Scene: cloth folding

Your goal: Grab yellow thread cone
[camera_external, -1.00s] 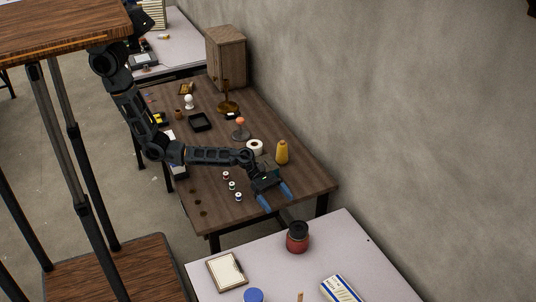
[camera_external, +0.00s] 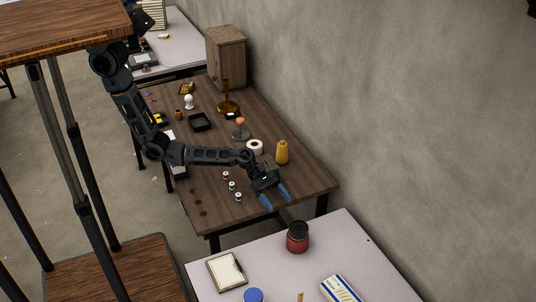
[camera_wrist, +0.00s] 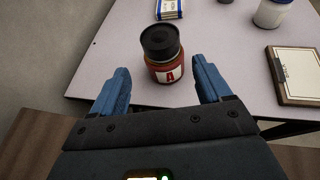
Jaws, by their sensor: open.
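The yellow thread cone (camera_external: 282,152) stands upright on the brown wooden table (camera_external: 300,185), near its wall side. My gripper (camera_external: 276,199) is over the near end of that table with its two blue fingers apart and nothing between them. The cone is beyond my gripper, apart from it. In the wrist view my gripper (camera_wrist: 158,88) points at the pale table and the cone does not show.
A red jar with a black lid (camera_external: 297,237) stands on the pale table (camera_external: 230,250); it also shows ahead of the fingers in the wrist view (camera_wrist: 166,68). A white roll (camera_external: 255,147) is left of the cone. Several small spools (camera_external: 232,186) lie left of my gripper.

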